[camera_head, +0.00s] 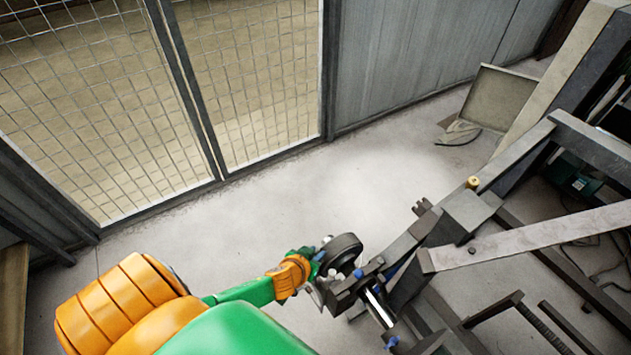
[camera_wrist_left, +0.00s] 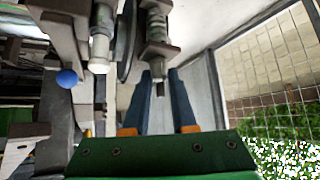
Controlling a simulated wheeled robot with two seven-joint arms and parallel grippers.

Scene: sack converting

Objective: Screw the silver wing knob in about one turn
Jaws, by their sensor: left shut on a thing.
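My left gripper (camera_head: 316,261) reaches in from the left to the machine's near end, beside a dark wheel (camera_head: 345,250). In the left wrist view its two dark blue fingers (camera_wrist_left: 161,80) stand on either side of the end of a spring-wrapped screw (camera_wrist_left: 157,25) that passes through a dark block (camera_wrist_left: 159,49). The fingers are shut on the silver wing knob (camera_wrist_left: 160,89) at that end. Only a small part of the knob shows between them, so its wing angle cannot be told. My right gripper is in neither view.
The machine frame (camera_head: 460,215) with its pale steel bar (camera_head: 530,240) fills the right side. A blue ball knob (camera_wrist_left: 67,78) and a pale rod (camera_wrist_left: 101,40) are close to the left of the fingers. A mesh fence (camera_head: 250,80) stands behind clear floor (camera_head: 220,225).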

